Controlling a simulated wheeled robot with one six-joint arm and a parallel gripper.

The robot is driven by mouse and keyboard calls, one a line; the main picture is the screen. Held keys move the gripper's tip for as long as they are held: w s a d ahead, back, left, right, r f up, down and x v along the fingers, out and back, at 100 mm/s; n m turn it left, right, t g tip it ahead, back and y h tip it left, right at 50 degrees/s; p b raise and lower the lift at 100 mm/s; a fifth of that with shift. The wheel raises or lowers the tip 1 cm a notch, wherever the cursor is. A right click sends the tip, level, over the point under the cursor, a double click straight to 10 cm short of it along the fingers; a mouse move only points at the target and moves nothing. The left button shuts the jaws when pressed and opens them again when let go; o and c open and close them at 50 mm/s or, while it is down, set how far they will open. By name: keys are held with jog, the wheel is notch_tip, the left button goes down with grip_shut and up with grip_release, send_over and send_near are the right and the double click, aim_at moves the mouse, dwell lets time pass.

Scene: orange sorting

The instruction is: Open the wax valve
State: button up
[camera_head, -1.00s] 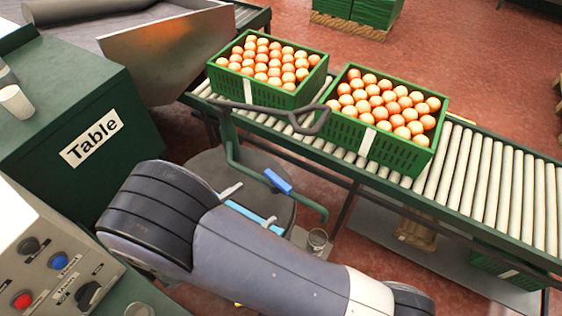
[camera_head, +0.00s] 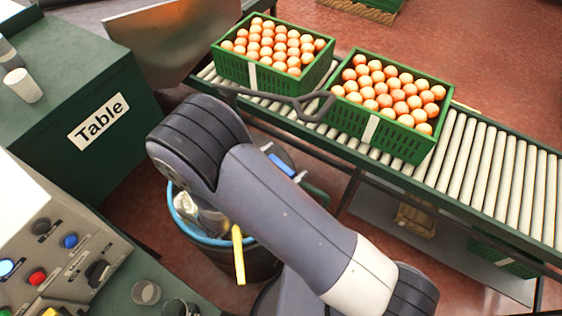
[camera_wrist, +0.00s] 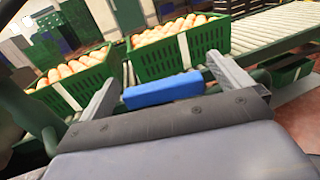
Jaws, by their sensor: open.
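The wax valve shows as a blue handle (camera_head: 281,165) on a green pipe, partly hidden behind my arm in the head view. In the wrist view the blue handle (camera_wrist: 163,91) lies crosswise just ahead of my palm. My gripper (camera_wrist: 162,72) is open, with one grey finger on each side of the handle. The handle sits between the fingers; I cannot tell whether either finger touches it.
Two green crates (camera_head: 252,78) (camera_head: 374,131) of oranges stand on the roller conveyor (camera_head: 480,165) behind the valve. A blue-rimmed drum (camera_head: 178,222) is below my arm. A green table (camera_head: 60,105) and a button panel (camera_head: 60,250) are at the left.

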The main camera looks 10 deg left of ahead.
jog(key=shift+c, duration=0.5)
jog(key=c, duration=0.9)
jog(key=shift+w+n+t+y+b, duration=0.1)
jog(key=shift+n+t+y+b, duration=0.75)
jog(key=shift+n+y, duration=0.8)
jog(key=shift+t+y, duration=0.25)
jog(key=shift+y, duration=0.2)
jog(key=o, duration=1)
jog(key=shift+m, duration=0.25)
jog(key=b+v, duration=0.1)
jog(key=v, duration=0.9)
jog(key=shift+s+a, duration=0.15)
jog(key=shift+s, duration=0.25)
